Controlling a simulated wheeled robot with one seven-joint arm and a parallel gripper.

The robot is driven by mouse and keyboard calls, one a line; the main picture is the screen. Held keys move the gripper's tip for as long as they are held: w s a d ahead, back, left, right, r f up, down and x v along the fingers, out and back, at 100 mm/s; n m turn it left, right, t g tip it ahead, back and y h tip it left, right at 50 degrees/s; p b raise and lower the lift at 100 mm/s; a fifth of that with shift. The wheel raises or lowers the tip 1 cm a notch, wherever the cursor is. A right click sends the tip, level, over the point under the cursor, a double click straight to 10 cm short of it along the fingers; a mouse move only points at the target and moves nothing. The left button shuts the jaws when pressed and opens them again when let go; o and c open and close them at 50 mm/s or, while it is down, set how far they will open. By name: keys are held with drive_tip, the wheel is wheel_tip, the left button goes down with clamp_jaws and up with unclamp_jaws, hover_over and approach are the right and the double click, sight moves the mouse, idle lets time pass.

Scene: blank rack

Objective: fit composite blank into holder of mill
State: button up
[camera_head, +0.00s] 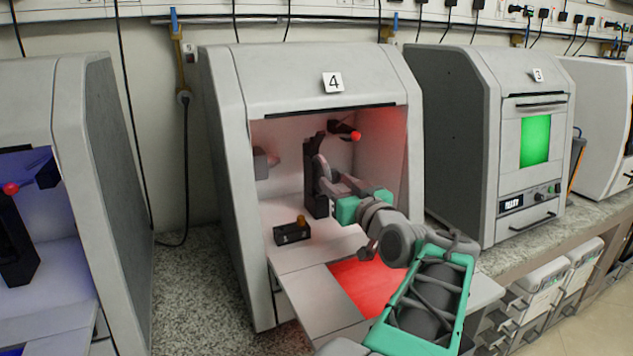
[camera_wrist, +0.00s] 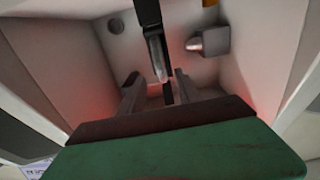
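The mill (camera_head: 222,120) marked 4 stands open and lit red inside. My arm reaches into its chamber, with my gripper (camera_wrist: 156,82) close to a dark upright post (camera_head: 312,185), which looks like the holder. In the wrist view two grey fingers stand apart, with a dark post (camera_wrist: 148,14) with a pale grey lower part beyond and between them. The fingers do not visibly close on anything. A small black block with an amber knob (camera_head: 301,221) stands on the chamber floor. I cannot tell any piece clearly as the composite blank.
A grey conical fitting (camera_wrist: 212,42) sticks out of the chamber wall. A red ball (camera_head: 355,135) hangs on a dark arm inside. Another open mill (camera_head: 100,150) is at the left, and a closed mill (camera_head: 465,150) marked 3 with a green window is at the right.

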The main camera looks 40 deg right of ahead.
sight(329, 176)
drive_tip(key=p+x, duration=0.1)
drive_tip(key=x, duration=0.6)
drive_tip(key=shift+a, duration=0.2)
drive_tip(key=shift+c, duration=0.2)
drive_tip(key=shift+s, duration=0.1)
clamp_jaws()
idle(0.6)
